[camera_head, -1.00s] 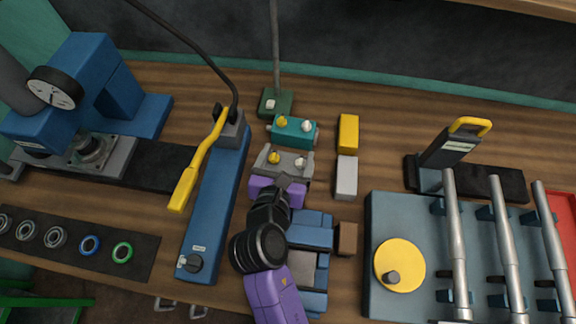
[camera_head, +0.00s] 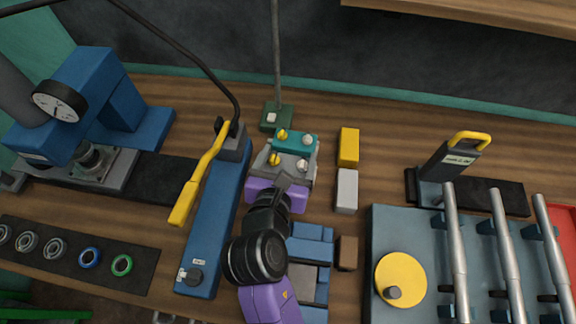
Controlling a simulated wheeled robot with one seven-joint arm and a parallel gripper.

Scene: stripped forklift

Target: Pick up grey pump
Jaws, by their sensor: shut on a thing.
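The grey pump (camera_head: 268,170) has a yellow knob and a white knob on top and is in the middle of the head view. My gripper (camera_head: 281,180), with purple parts, is shut on its near side. The pump looks lifted off the bench and overlaps the front of a teal pump (camera_head: 293,141) behind it. The gripper and wrist hide the pump's near face and underside, so the gap below cannot be judged.
A blue long unit with a yellow handle (camera_head: 203,170) stands close on the left. Yellow (camera_head: 348,147), light grey (camera_head: 347,190) and brown (camera_head: 347,252) blocks stand on the right. A green base with an upright rod (camera_head: 277,117) is behind.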

